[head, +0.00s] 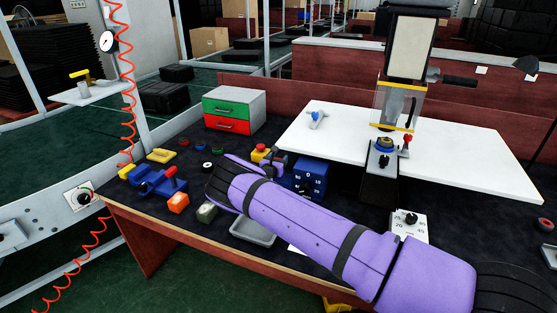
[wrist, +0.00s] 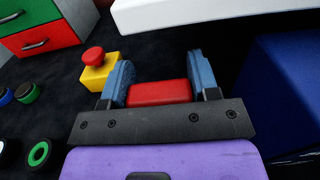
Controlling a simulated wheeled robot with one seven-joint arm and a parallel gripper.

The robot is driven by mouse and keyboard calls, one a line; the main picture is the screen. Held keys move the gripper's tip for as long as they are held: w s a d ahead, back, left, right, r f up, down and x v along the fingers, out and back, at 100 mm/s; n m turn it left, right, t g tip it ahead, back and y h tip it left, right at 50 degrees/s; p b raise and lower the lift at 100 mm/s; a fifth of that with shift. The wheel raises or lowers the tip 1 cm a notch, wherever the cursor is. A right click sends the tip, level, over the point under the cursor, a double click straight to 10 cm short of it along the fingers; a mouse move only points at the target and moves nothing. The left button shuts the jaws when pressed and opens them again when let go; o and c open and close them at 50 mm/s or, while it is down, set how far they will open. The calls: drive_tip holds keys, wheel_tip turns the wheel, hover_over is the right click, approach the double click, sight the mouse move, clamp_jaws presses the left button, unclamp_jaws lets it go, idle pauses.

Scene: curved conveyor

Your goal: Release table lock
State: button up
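Which part is the table lock is not clear.
A yellow box with a red button (wrist: 98,70) stands just left of my fingers. The blue dial box (head: 310,178) is close on the right. A drawer unit (head: 235,108) is behind. Several small coloured items and a grey tray (head: 252,233) lie on the bench (head: 150,210).

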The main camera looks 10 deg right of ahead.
drive_tip(key=c, duration=0.6)
drive_tip(key=shift+s, duration=0.15)
drive_tip(key=shift+s+a+t+h, duration=0.6)
drive_tip(key=shift+t+h, duration=0.2)
drive_tip(key=shift+t, duration=0.2)
drive_tip(key=shift+s+a+r, duration=0.1)
drive_tip(key=shift+s+a, duration=0.05)
drive_tip(key=shift+s, duration=0.1)
drive_tip(key=shift+v, duration=1.45)
drive_tip(key=shift+s+a+f, duration=0.45)
drive_tip(key=shift+s+f, duration=0.15)
